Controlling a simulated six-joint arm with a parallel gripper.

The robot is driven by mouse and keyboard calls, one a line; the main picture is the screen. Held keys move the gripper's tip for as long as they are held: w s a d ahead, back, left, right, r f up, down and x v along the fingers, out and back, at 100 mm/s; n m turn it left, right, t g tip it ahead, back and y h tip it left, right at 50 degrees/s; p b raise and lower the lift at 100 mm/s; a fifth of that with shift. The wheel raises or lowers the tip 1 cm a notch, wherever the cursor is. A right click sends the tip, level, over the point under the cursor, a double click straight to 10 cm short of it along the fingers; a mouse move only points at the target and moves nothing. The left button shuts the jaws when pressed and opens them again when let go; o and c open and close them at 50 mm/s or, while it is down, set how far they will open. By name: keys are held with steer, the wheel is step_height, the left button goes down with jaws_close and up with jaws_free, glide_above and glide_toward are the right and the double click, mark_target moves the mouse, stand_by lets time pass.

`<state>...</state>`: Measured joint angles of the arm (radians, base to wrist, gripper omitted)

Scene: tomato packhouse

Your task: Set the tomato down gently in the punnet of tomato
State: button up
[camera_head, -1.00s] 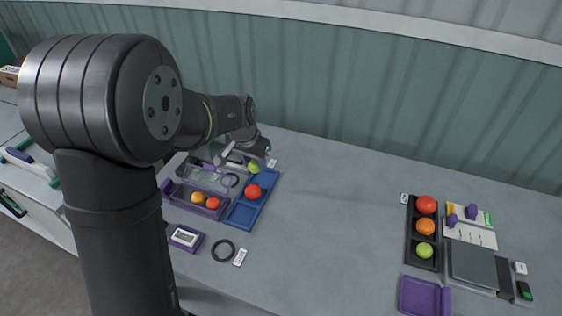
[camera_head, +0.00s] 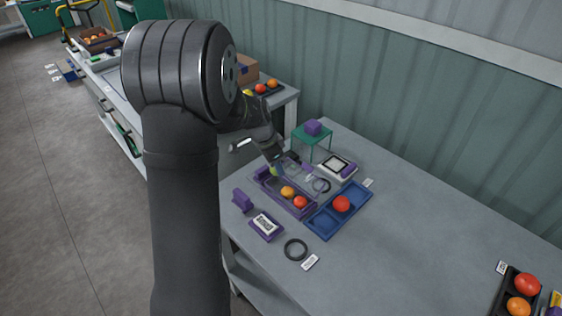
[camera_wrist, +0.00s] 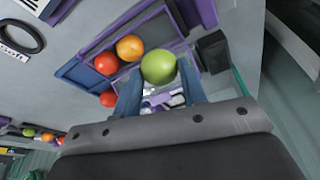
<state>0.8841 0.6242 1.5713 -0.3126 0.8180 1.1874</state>
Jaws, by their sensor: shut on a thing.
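A green tomato (camera_wrist: 158,67) sits between the two fingers of my gripper (camera_wrist: 160,92), which is shut on it. In the head view the green tomato (camera_head: 273,171) shows small beneath my gripper (camera_head: 276,163), at the far end of the purple-edged punnet (camera_head: 268,181). The punnet holds an orange tomato (camera_head: 288,192) and a red tomato (camera_head: 300,202) towards its near end. In the wrist view the orange tomato (camera_wrist: 130,47) and red tomato (camera_wrist: 106,63) lie left of the green one. Whether the green tomato touches the punnet floor cannot be told.
A blue tray (camera_head: 322,222) with another red tomato (camera_head: 341,203) lies right of the punnet. A clear lid-like part (camera_head: 301,173) stands beside the punnet. A scale (camera_head: 337,167) and a green stand (camera_head: 313,138) are behind. A black ring (camera_head: 296,250) lies in front.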

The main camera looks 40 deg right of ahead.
steer(key=shift+f, duration=2.55)
steer(key=o, duration=0.8)
steer(key=shift+c, duration=0.4)
steer(key=shift+c, duration=1.2)
steer(key=shift+r, duration=0.1)
steer(key=shift+r, duration=2.95)
